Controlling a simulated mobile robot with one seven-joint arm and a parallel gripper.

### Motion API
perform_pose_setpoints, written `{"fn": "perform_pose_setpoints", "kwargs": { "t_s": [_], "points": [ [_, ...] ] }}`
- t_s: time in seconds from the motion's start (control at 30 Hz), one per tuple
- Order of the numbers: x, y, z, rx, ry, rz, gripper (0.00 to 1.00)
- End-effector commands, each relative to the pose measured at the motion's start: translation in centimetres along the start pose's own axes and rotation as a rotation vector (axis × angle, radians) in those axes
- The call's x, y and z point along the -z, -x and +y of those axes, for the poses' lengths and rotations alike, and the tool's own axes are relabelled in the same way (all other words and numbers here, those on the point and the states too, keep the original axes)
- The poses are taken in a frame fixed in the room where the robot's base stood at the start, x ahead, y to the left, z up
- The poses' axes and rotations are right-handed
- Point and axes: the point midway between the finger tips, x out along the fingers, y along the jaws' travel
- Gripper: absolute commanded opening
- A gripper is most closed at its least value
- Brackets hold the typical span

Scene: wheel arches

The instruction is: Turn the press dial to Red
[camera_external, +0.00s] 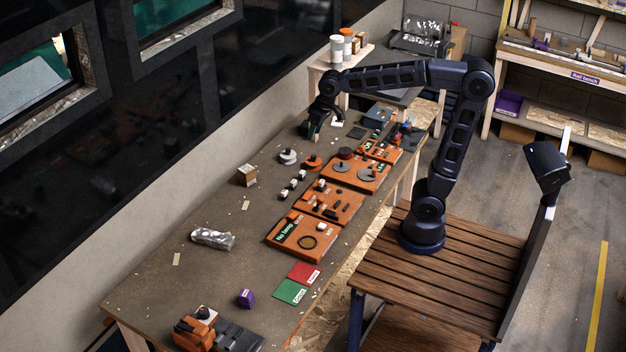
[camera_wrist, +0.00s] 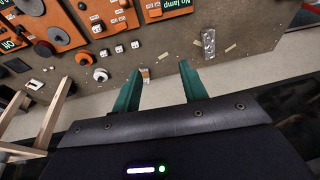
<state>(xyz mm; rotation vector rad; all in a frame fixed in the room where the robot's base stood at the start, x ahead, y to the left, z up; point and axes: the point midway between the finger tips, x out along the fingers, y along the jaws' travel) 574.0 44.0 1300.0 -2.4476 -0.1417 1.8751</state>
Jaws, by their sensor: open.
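Several orange control panels stand in a row along the bench. One panel (camera_external: 352,182) carries a dark round knob (camera_external: 345,153) and grey discs (camera_external: 367,175). That dark knob and discs appear at the upper left of the wrist view, where a grey disc (camera_wrist: 30,6) is cut by the edge. Which control is the press dial, and where it points, I cannot tell; the labels are too small to read. My gripper (camera_external: 316,130) is above the far part of the bench, left of the panels. In the wrist view its green fingers (camera_wrist: 158,82) are apart with nothing between them.
A "No lamp" panel (camera_external: 290,242) stands nearer, with red (camera_external: 305,273) and green cards beside it. The left bench area is mostly clear.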

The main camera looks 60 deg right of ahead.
Motion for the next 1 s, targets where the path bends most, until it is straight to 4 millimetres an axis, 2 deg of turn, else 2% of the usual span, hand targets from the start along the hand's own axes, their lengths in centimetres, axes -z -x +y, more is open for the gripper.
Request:
{"fn": "perform_pose_setpoints", "kwargs": {
  "t_s": [0.03,0.2,0.5,0.73,1.0],
  "points": [
    [1.4,-0.6,-1.4,0.004,0.006,-0.013,0.43],
    [5.3,-2.3,-6.0,0.013,0.008,-0.047,0.43],
    [10.7,-6.8,-15.3,0.017,0.016,-0.105,0.43],
    [13.2,-11.2,-23.4,0.012,0.026,-0.145,0.43],
    [13.8,-17.4,-33.5,-0.005,0.04,-0.188,0.43]
  ]
}}
